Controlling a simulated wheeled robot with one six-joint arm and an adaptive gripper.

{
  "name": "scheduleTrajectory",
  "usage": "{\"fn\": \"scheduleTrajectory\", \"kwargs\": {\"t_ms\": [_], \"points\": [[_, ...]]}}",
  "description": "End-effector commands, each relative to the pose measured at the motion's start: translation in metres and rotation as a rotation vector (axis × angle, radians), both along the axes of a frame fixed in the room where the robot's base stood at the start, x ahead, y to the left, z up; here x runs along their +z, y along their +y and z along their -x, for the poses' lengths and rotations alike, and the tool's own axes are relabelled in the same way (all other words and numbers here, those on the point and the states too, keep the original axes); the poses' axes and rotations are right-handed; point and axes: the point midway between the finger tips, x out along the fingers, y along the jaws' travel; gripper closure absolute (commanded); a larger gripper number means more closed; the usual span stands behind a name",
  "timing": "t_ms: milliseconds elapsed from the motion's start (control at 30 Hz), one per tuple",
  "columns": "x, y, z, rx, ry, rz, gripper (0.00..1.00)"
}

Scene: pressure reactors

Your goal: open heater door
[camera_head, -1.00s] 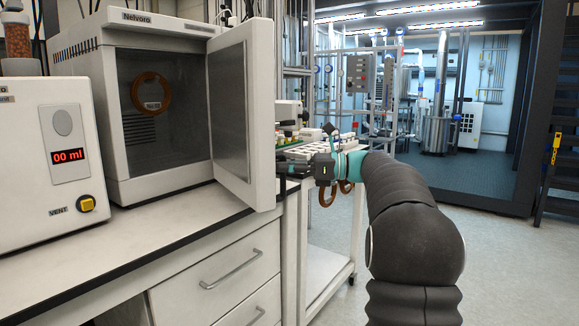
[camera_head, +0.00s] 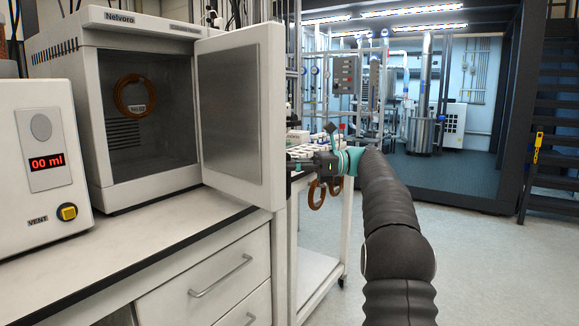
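The heater (camera_head: 150,197) is a white box labelled Nelvoro on the bench at the left. Its door (camera_head: 275,115) stands wide open, swung out to the right, with the grey inner panel facing me. A brown ring with a small label (camera_head: 134,95) shows inside the dark chamber. My gripper (camera_head: 292,162) is just right of the door's outer edge, at its lower part. Its fingertips are small and dark, partly lost against the door edge and the things behind. I cannot tell whether they touch the door or how far apart they are.
A white unit with a red "00 ml" display (camera_head: 45,160) stands left of the heater. The bench top (camera_head: 150,235) in front is clear. A white cart (camera_head: 318,265) stands behind my gripper. Open floor (camera_head: 480,255) lies to the right.

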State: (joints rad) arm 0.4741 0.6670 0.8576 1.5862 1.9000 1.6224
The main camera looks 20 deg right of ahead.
Motion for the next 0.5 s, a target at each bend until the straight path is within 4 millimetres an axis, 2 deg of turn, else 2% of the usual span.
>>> {"fn": "scheduleTrajectory", "kwargs": {"t_ms": [300,333,400,433,500], "points": [[0.0016,0.0005,0.0000,-0.001,-0.001,-0.002,1.00],[0.0017,0.0004,0.0000,-0.001,-0.001,-0.002,0.80],[0.0016,0.0002,0.0001,-0.001,-0.001,-0.001,0.63],[0.0015,0.0000,0.0001,-0.001,-0.001,-0.001,0.59],[0.0012,-0.0004,0.0002,-0.001,-0.001,-0.001,0.59]]}}
